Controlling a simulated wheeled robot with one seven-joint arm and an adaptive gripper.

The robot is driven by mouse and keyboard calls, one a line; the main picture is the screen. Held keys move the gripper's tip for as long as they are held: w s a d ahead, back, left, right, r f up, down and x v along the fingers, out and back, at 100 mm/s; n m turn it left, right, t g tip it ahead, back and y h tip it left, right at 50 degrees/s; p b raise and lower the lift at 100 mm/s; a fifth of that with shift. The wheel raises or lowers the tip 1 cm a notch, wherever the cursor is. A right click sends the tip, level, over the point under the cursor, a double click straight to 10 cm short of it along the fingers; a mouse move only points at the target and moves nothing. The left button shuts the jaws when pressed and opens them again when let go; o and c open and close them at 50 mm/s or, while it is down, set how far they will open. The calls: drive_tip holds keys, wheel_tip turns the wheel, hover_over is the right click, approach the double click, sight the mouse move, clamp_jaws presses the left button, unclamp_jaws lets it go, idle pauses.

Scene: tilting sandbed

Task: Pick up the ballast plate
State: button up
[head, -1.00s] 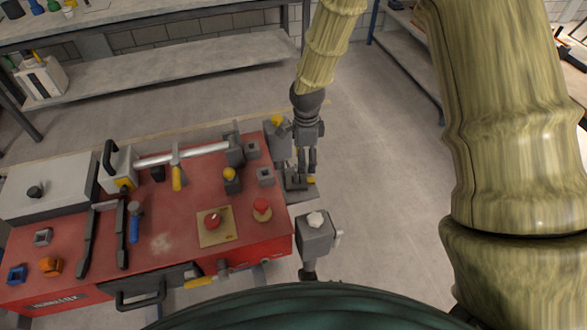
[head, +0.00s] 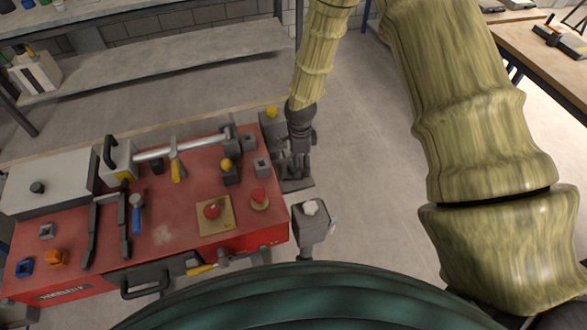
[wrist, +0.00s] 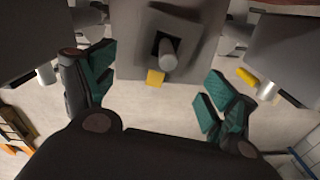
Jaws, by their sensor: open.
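A flat grey plate (head: 298,185), which looks like the ballast plate, lies at the right end of the red sandbed machine (head: 165,205). In the wrist view the grey plate (wrist: 190,62) shows a dark square recess, a short grey peg (wrist: 168,55) and a yellow tab (wrist: 155,77) on its near edge. My gripper (head: 298,172) is over the plate in the head view and partly hides it. In the wrist view my gripper (wrist: 160,97) is open and empty, with its teal fingers spread apart on the two sides of the peg. I cannot tell whether the fingers touch the plate.
A grey block with a white top (head: 311,222) stands close by at the machine's right front corner. The floor (head: 365,160) to the right is clear.

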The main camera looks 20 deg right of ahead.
drive_tip(key=shift+f+p, duration=0.75)
drive_tip(key=shift+f, duration=1)
drive_tip(key=shift+c, duration=0.2)
drive_tip(key=c, duration=1.1)
drive_tip(key=shift+r, duration=0.1)
drive_tip(key=shift+r, duration=0.1)
drive_tip(key=shift+r+p, duration=0.75)
drive_tip(key=shift+r, duration=8.25)
